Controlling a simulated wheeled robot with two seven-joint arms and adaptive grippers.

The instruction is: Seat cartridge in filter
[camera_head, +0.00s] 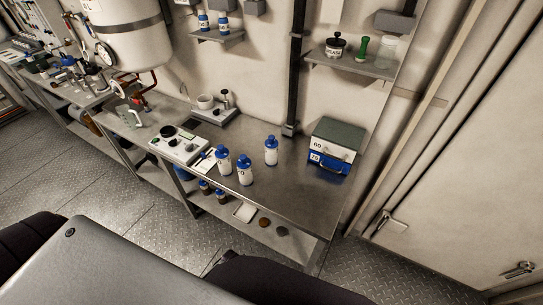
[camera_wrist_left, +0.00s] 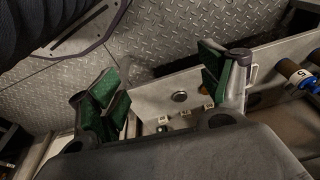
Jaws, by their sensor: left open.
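I cannot make out a cartridge or a filter for certain in either view. A white tank (camera_head: 130,35) with a gauge and pipework hangs on the wall at the upper left of the head view. My left gripper (camera_wrist_left: 160,78) shows in the left wrist view, its two green-padded fingers wide apart with nothing between them. It points towards a grey surface and the metal floor beyond. In the head view neither gripper shows. My right gripper is in neither view.
A metal bench (camera_head: 285,195) holds several blue-capped bottles (camera_head: 245,172), a control box (camera_head: 180,145) and stacked cases (camera_head: 333,146). A wall shelf (camera_head: 350,64) carries jars. A lower shelf (camera_head: 292,232) holds small items. A bottle (camera_wrist_left: 295,75) shows at the wrist view's right. Tread-plate floor (camera_head: 75,180) lies in front.

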